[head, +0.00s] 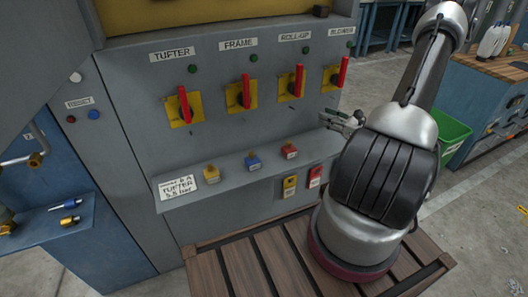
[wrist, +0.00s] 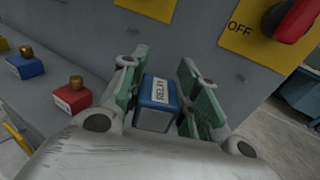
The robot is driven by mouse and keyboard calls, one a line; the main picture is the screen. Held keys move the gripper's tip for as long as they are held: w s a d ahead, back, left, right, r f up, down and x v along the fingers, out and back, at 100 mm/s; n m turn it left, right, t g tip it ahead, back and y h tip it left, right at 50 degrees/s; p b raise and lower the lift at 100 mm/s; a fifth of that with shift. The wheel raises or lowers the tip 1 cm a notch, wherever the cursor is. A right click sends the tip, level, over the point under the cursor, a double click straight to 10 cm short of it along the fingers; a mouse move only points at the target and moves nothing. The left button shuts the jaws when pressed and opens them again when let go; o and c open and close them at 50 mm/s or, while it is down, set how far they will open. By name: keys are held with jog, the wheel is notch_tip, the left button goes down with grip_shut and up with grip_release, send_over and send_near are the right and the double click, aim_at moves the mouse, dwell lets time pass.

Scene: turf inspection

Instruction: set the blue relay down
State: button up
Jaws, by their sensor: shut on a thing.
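The blue relay (wrist: 157,103) is a small blue block with a white label reading RELAY. In the wrist view it sits between the green-padded fingers of my gripper (wrist: 165,95), which is shut on it. In the head view my gripper (head: 341,121) is in front of the grey panel, right of the shelf's far end and below the BLOWER switch; I cannot make out the relay there. The grey shelf (head: 228,180) juts from the panel, lower left of the gripper, and carries a yellow, a blue and a red block with brass tops.
Red-handled switches (head: 246,92) on yellow plates line the panel (head: 130,100) above the shelf. Yellow (head: 290,186) and red (head: 315,176) tags hang below the shelf. Bare shelf lies between the blocks.

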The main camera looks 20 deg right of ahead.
aim_at(322, 146)
jog(key=shift+w+f, duration=0.1)
notch_tip(322, 146, down, 10)
jog(key=shift+r, duration=0.1)
dwell(0.4)
jog(key=o, duration=1)
